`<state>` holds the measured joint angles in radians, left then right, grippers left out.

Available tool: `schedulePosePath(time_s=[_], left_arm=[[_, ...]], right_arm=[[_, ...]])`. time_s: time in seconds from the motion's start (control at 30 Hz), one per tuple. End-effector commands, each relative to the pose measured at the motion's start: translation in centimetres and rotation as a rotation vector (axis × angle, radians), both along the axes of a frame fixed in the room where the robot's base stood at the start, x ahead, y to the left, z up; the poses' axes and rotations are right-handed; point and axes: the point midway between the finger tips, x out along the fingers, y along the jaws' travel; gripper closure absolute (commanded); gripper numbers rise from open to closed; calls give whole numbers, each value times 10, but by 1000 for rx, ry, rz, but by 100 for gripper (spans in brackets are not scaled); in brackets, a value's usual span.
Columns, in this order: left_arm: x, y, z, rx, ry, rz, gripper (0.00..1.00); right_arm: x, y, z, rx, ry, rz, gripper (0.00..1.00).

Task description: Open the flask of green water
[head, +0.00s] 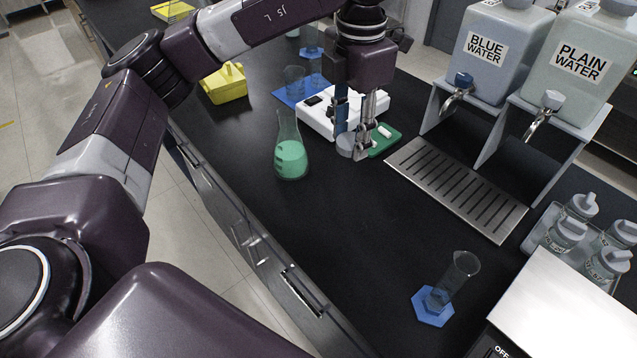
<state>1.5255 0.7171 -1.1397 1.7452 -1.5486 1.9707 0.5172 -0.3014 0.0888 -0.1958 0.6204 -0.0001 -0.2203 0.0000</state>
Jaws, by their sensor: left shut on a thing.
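The flask of green water (291,158) is a clear conical flask standing upright on the black bench, with green liquid in its lower part. Its narrow neck shows no stopper. My left gripper (354,146) points down to the right of the flask, apart from it, in front of the white device. It is shut on a small grey round stopper (345,146), low near the bench top. I cannot tell whether the stopper touches the bench. My right gripper is not in view.
A white device (315,118) and a green tray (386,143) with a white piece are close to the gripper. A metal drip grate (455,188) lies right, below the water dispensers (483,50). A cylinder (455,280) stands in front. The bench between flask and cylinder is clear.

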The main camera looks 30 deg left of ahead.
Motion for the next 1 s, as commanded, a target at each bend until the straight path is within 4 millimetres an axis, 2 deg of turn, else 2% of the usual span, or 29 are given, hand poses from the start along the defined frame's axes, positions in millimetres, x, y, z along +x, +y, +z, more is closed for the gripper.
schedulePosePath(time_s=[0.1, 0.2, 0.37, 0.47, 0.67, 0.9, 1.0], left_arm=[[4, 0, 6, -5, 4, 202, 94], [7, 1, 9, -7, 7, 334, 94], [9, 1, 11, -10, 9, 451, 94], [9, 1, 3, -8, 14, 474, 94], [7, 2, -42, -6, 17, 477, 94], [7, 1, -105, -7, 16, 474, 94], [7, 1, -126, -7, 15, 475, 94]], right_arm=[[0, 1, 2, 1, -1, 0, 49], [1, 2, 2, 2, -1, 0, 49], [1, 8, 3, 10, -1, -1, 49], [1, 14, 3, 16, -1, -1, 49], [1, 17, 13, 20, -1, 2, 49], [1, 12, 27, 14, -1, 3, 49], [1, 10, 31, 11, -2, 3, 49]])
